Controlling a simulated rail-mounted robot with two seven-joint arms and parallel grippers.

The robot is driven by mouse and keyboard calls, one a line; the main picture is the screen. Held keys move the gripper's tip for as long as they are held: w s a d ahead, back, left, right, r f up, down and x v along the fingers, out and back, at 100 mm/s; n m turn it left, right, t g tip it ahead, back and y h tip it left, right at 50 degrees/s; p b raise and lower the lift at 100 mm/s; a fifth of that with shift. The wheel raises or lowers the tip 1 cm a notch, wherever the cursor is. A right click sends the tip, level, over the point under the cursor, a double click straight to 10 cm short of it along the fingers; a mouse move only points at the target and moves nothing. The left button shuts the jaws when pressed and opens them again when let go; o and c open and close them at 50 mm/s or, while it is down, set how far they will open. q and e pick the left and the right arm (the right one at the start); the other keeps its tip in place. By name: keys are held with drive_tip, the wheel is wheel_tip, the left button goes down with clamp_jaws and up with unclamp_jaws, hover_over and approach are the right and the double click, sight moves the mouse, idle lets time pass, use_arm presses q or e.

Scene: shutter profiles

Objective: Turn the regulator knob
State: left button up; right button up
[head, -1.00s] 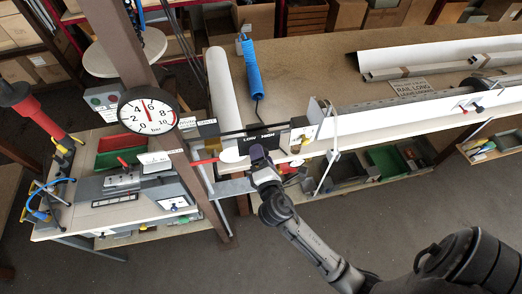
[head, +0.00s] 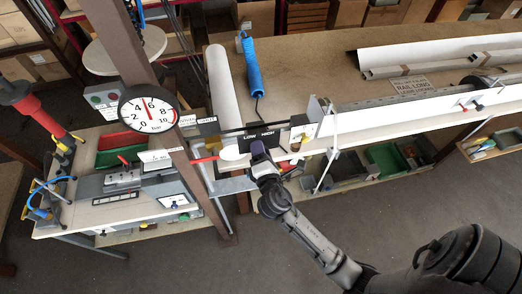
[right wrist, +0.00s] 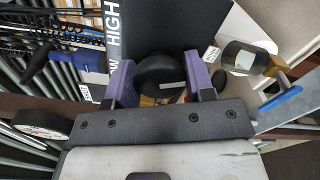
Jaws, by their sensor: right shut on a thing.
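The regulator knob (right wrist: 160,74) is round and black with a pale mark on its face. In the right wrist view it sits between the two purple fingers of my right gripper (right wrist: 162,88), which is shut on it. In the head view my right gripper (head: 259,150) reaches up to the front of the black LOW/HIGH plate (head: 262,138) and hides the knob. The same plate stands behind the knob in the wrist view (right wrist: 145,32). A round pressure gauge (head: 148,108) marked in bar faces me on the post; its needle points up, around 4 to 6. My left gripper does not show.
A brown post (head: 135,60) stands left of the plate. The bench (head: 330,65) behind carries a coiled blue hose (head: 253,70) and long white profiles (head: 440,52). A side table (head: 85,215) with a grey fixture is at left. The floor in front is open.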

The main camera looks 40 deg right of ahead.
drive_tip(key=shift+c, duration=0.4)
drive_tip(key=shift+f+m+b, duration=0.25)
drive_tip(key=shift+m+b, duration=0.5)
drive_tip(key=shift+m, duration=0.25)
drive_tip(key=m, duration=0.2)
drive_tip(key=shift+r+m+b, duration=0.2)
drive_tip(key=shift+m+b, duration=0.2)
drive_tip(key=o, duration=0.9)
